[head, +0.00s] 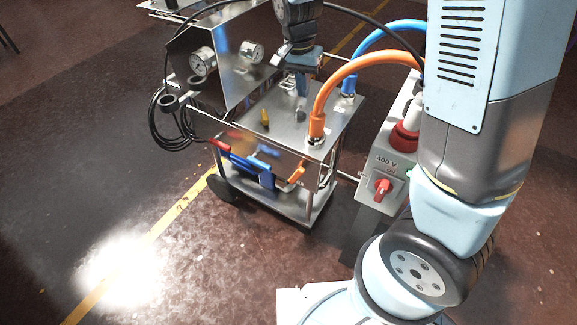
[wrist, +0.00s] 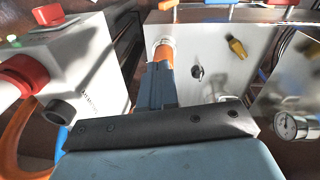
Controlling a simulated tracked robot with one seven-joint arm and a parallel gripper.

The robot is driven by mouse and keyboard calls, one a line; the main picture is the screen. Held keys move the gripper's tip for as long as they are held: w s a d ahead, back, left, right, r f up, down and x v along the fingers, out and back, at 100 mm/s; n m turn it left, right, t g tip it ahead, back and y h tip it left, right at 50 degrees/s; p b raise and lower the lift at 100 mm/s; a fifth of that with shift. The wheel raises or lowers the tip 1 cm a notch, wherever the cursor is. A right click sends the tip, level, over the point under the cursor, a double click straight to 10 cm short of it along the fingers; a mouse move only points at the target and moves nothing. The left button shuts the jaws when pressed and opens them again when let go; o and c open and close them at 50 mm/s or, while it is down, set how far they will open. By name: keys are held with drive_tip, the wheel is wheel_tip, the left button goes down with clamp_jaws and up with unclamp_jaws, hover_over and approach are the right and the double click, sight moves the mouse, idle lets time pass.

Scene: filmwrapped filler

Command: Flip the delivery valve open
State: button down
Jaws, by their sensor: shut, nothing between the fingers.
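A wheeled metal cart (head: 232,110) carries several handles, and I cannot tell by label which is the delivery valve. Its top has a yellow handle (head: 265,118) and a small grey knob (head: 299,116); the wrist view also shows the yellow handle (wrist: 237,47) and the knob (wrist: 197,73). On the front are a blue lever (head: 266,178), a red lever (head: 219,145) and an orange lever (head: 297,174). My gripper (head: 302,92) is shut and empty, pointing down above the cart top behind the grey knob. The wrist view shows its closed fingers (wrist: 157,72) near the orange hose.
An orange hose (head: 330,82) arches up from the cart's right front corner, close to my gripper. A blue hose (head: 376,34) rises behind it. A grey 400 V box (head: 376,160) stands at the right. Gauges (head: 202,61) sit at the left. Floor in front is clear.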

drive_tip(key=w+a+f+m+h, duration=0.1)
drive_tip(key=a+f+h, duration=0.1)
drive_tip(key=a+f, duration=0.7)
drive_tip(key=m+h, duration=0.1)
drive_tip(key=h, duration=0.2)
approach(296, 176)
drive_tip(key=w+f, duration=0.3)
drive_tip(key=w, duration=0.1)
drive_tip(key=shift+s+d+f+t, duration=0.4)
drive_tip(key=shift+s+d+f, duration=0.6)
drive_tip(key=shift+s+d, duration=0.2)
drive_tip(key=shift+w, duration=0.1)
